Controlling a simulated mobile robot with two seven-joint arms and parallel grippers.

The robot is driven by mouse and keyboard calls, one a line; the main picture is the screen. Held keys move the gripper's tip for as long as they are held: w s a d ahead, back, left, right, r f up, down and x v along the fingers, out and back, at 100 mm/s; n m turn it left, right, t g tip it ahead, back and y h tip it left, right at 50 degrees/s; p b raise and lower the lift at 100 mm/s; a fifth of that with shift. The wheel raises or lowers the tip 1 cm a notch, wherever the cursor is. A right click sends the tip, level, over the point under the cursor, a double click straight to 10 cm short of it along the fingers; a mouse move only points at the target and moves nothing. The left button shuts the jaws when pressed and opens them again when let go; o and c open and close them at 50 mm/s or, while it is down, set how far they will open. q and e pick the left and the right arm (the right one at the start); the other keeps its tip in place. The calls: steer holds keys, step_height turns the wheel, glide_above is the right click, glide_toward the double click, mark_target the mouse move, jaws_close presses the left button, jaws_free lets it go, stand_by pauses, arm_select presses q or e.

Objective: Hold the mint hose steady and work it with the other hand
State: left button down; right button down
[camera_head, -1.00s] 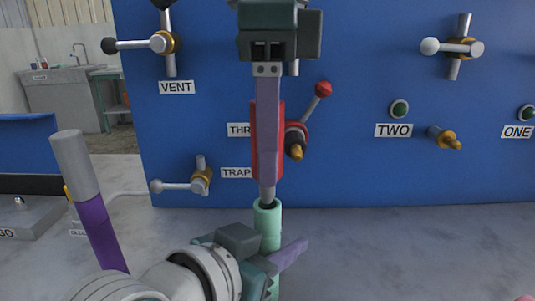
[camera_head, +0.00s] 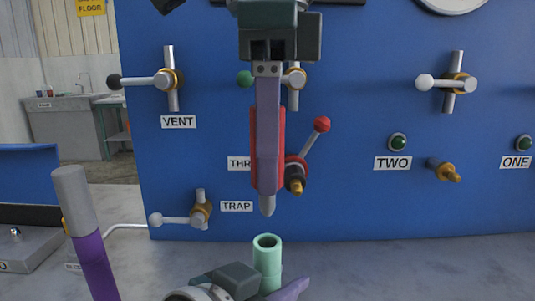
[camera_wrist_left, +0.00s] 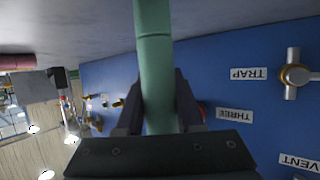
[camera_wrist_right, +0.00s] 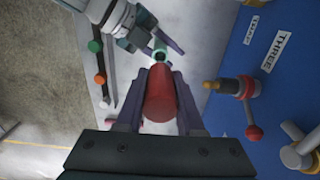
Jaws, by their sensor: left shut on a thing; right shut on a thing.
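The mint hose (camera_head: 267,262) stands upright with its open end facing up, low in the middle of the head view. My left gripper (camera_wrist_left: 158,105) is shut around the mint hose, below its open end. My right gripper (camera_head: 268,180) points straight down above the hose. It is shut on a red tool (camera_head: 281,135) with a rounded grey tip (camera_head: 267,206). The tip hangs over the hose mouth with a visible gap. The right wrist view shows the red tool (camera_wrist_right: 159,92) between the fingers, with the mint rim (camera_wrist_right: 159,50) beyond it.
A blue panel (camera_head: 345,205) with valves, handles and labels stands close behind. A red-knobbed lever (camera_head: 321,124) and a dark-and-brass fitting (camera_head: 295,182) are just right of my right gripper. A purple hose (camera_head: 95,262) with a grey end stands at the left. Grey counter (camera_head: 400,270) is clear at the right.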

steer(key=shift+r, duration=0.15)
steer(key=shift+r, duration=1.4)
arm_select(q)
steer(key=shift+c, duration=2.3)
jaws_free()
